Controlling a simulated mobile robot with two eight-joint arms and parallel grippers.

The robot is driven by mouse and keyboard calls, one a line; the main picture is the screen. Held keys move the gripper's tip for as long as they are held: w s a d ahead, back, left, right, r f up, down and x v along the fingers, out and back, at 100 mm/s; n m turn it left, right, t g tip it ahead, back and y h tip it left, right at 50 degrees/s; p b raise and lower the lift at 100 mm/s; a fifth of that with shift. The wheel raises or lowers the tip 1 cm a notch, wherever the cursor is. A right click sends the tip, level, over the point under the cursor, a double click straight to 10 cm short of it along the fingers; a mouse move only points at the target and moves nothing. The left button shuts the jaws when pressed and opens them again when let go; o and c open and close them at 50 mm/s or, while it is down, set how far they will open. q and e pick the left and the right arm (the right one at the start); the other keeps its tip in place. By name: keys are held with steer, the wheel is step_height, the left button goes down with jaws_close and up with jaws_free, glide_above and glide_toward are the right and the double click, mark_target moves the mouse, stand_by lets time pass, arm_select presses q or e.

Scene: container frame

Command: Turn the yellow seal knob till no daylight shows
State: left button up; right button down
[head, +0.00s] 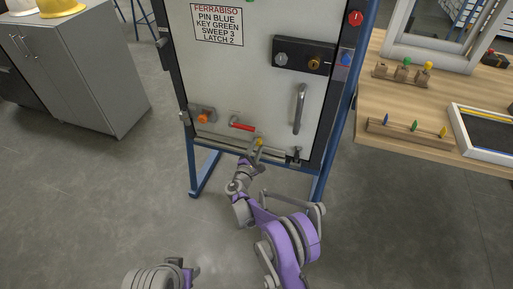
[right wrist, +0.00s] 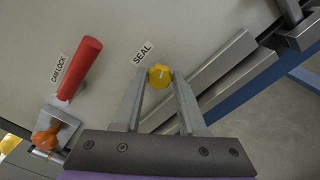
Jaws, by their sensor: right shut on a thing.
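The yellow seal knob (right wrist: 160,76) sits on the door's lower part, beside a SEAL label, in the right wrist view; in the head view the knob (head: 259,141) is small at the door's bottom edge. My right gripper (right wrist: 158,84) has its two fingers on either side of the knob, shut on it. A pale line marks the knob's face. The grey door (head: 265,85) stands in a blue frame, with a metal bar along its bottom. I cannot make out daylight under the bar. My left gripper does not clearly show; part of an arm is at the bottom of the head view.
A red cam lock handle (right wrist: 82,66) and an orange knob (right wrist: 46,139) are left of the seal knob. A vertical door handle (head: 299,108) is above right. A wooden table (head: 395,100) stands right, a grey cabinet (head: 85,80) left. The floor between is clear.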

steer(key=m, duration=0.4)
steer(key=shift+m+b, duration=0.3)
steer(key=m, duration=0.3)
steer(key=shift+f+m, duration=0.1)
steer(key=shift+m, duration=0.3)
steer(key=m+b, duration=0.1)
steer(key=m, duration=0.3)
steer(key=shift+m, duration=2.1)
steer(key=shift+c, duration=2.3)
jaws_free()
steer(key=shift+s, duration=0.1)
